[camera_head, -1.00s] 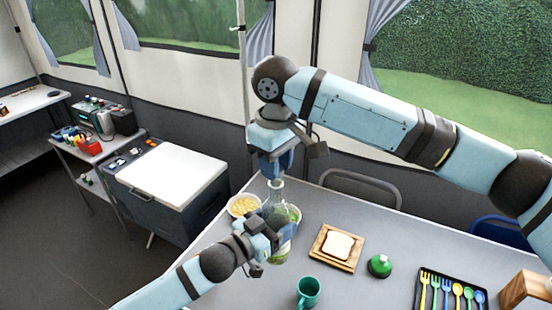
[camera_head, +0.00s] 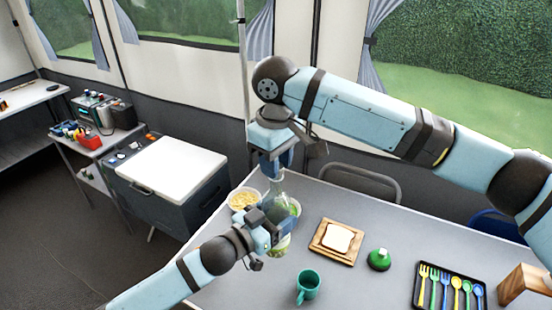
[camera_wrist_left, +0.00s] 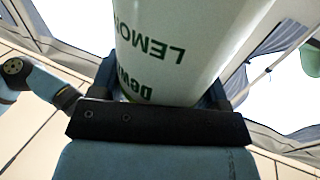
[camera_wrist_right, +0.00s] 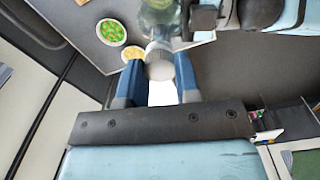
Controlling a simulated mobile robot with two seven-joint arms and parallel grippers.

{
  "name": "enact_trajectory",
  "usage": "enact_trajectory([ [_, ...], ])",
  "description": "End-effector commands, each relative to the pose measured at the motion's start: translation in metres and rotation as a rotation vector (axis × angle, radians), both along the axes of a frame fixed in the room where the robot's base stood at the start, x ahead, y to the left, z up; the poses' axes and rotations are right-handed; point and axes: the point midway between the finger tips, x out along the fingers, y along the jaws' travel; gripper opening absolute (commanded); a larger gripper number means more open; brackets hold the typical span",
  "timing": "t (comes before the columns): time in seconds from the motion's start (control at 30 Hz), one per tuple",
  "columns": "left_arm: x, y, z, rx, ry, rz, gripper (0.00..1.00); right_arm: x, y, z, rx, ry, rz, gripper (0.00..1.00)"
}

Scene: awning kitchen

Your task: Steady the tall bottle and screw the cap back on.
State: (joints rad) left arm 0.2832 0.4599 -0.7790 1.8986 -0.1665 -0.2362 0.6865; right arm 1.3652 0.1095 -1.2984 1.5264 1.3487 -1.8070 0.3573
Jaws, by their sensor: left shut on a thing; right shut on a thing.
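The tall bottle (camera_head: 277,188) is clear greenish glass with a pale label, standing upright near the table's left edge. My left gripper (camera_head: 274,229) is shut around its body; the labelled side fills the left wrist view (camera_wrist_left: 175,50). My right gripper (camera_head: 276,172) is directly above the bottle, pointing down at its neck. In the right wrist view its fingers are shut on a small grey round cap (camera_wrist_right: 160,68), in line with the bottle (camera_wrist_right: 158,18). I cannot tell whether the cap's threads are engaged. The bottle's mouth is hidden by the right fingers.
A bowl of yellow food (camera_head: 244,199) stands close left of the bottle; a bowl with green food (camera_wrist_right: 111,32) is just behind it. A bread board (camera_head: 322,250), a green round object (camera_head: 379,260), a teal mug (camera_head: 308,286) and a cutlery tray (camera_head: 424,299) lie to the right.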

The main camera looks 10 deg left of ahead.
Motion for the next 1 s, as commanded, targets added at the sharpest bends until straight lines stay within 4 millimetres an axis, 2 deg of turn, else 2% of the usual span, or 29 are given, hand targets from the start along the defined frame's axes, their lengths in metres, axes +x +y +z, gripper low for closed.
enact_trajectory([
  [0.23, 0.0001, -0.0001, 0.0005, -0.001, -0.001, 0.000, 0.26, -0.0001, 0.0000, -0.0051, 0.001, 0.001, 0.000, 0.09],
  [0.27, 0.0001, -0.0001, 0.0006, -0.001, -0.001, 0.000, 0.03, -0.0001, -0.0001, -0.0046, 0.000, 0.000, 0.000, 0.09],
  [0.43, 0.0001, -0.0001, 0.0004, -0.001, -0.001, 0.000, 0.03, -0.0006, 0.0004, -0.0056, 0.000, 0.002, -0.116, 0.09],
  [0.57, 0.0001, -0.0001, 0.0004, -0.001, -0.001, 0.000, 0.03, -0.0007, 0.0004, -0.0062, 0.001, 0.004, -0.380, 0.09],
  [1.0, -0.0001, -0.0001, 0.0004, -0.001, -0.001, 0.000, 0.03, -0.0003, 0.0005, -0.0058, 0.000, 0.000, -1.418, 0.09],
])
